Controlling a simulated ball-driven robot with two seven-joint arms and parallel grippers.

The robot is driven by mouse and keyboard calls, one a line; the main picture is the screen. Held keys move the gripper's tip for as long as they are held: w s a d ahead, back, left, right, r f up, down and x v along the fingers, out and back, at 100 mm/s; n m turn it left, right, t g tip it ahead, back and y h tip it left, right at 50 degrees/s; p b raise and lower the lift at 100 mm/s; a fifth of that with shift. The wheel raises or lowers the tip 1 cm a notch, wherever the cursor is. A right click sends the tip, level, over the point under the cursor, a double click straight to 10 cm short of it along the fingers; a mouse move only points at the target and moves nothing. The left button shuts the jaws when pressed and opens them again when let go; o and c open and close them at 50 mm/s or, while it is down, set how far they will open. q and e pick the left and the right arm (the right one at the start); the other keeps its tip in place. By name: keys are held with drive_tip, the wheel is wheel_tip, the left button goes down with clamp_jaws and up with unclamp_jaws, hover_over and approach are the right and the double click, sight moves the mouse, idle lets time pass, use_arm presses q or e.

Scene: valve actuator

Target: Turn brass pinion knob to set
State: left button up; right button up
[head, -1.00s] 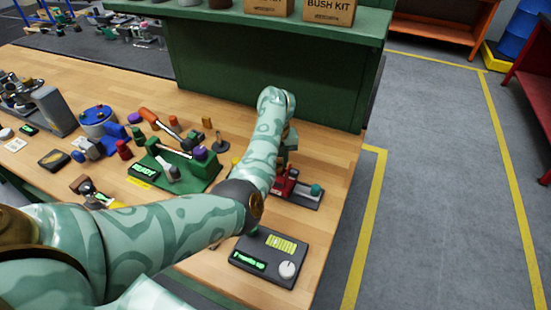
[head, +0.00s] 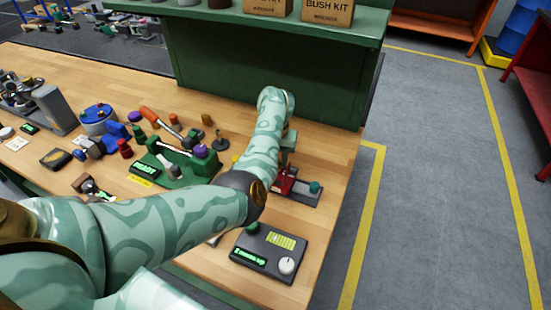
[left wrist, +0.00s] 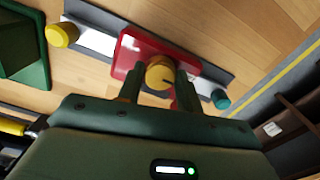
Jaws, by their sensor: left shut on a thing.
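The brass pinion knob (left wrist: 160,74) is round and gold, with a dark line on its face. It sits on a red block (left wrist: 134,52) on a grey rail in the left wrist view. My left gripper (left wrist: 160,82) has one finger on each side of the knob and is shut on it. In the head view my left arm hides most of the hand and the knob. The red block (head: 284,184) shows partly beside the arm, with a teal knob (head: 315,187) at the rail's right end. My right gripper is in neither view.
A dark box (head: 268,253) with a green-lit display and a white dial stands at the bench's front right. A green fixture (head: 196,172) reading "READY" is left of my arm. A green panel (head: 260,80) rises behind. Several small parts crowd the bench's left.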

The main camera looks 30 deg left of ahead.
use_arm(q)
drive_tip(key=shift+r, duration=0.1)
drive_tip(key=o, duration=1)
wheel_tip(320, 180, up, 16)
drive_tip(key=p, duration=0.5)
drive_tip(key=shift+r, duration=0.1)
